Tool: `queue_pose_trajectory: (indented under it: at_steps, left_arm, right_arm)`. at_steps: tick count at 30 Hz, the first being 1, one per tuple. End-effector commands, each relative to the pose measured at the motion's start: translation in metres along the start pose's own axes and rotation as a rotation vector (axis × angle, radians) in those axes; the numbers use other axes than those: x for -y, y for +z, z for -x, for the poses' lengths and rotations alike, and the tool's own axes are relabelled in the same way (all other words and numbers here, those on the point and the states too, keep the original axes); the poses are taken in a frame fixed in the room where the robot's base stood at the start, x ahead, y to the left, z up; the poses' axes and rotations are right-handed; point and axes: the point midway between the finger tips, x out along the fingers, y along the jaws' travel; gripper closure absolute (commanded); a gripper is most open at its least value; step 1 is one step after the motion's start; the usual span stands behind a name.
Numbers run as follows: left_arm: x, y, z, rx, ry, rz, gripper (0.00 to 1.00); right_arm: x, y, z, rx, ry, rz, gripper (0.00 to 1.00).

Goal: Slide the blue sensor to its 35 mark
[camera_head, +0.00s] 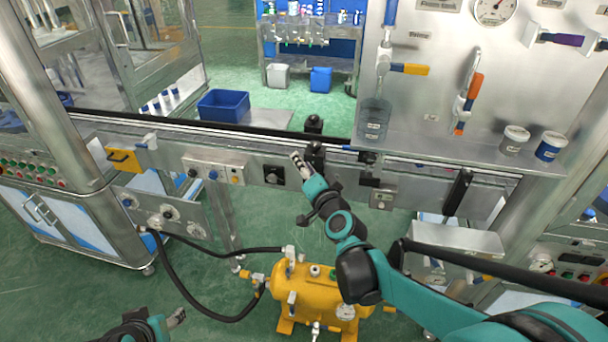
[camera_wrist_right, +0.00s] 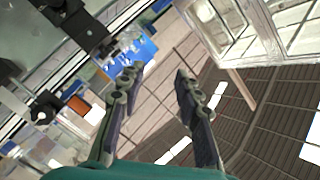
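My right gripper (camera_head: 298,160) is beside the conveyor rail, close to a black upright block (camera_head: 316,155). In the right wrist view its two fingers (camera_wrist_right: 158,72) are spread apart with nothing between them. A small blue rod-like part (camera_head: 348,149) lies along the rail to the right, beside a black clamp (camera_head: 367,157); it may be the blue sensor, but I cannot tell for sure. No scale or 35 mark is legible. My left gripper (camera_head: 176,318) is low at the bottom left, mostly cut off, away from the rail.
The steel rail (camera_head: 440,172) crosses the view, with a button box (camera_head: 213,169) and black knob (camera_head: 273,175) on its front. A yellow tank (camera_head: 305,292) with hoses stands below. A blue bin (camera_head: 223,105) sits behind the rail. A panel with a gauge (camera_head: 494,8) stands at right.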

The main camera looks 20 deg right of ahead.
Motion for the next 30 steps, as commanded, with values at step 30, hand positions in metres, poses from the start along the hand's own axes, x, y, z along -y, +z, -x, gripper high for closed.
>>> queue_pose_trajectory:
  at_steps: [30]
  left_arm:
    - [0.000, 0.003, -0.004, 0.000, 0.000, 0.000, 0.49]
  right_arm:
    - [0.003, 0.071, 0.068, 0.289, 0.063, 0.314, 0.66]
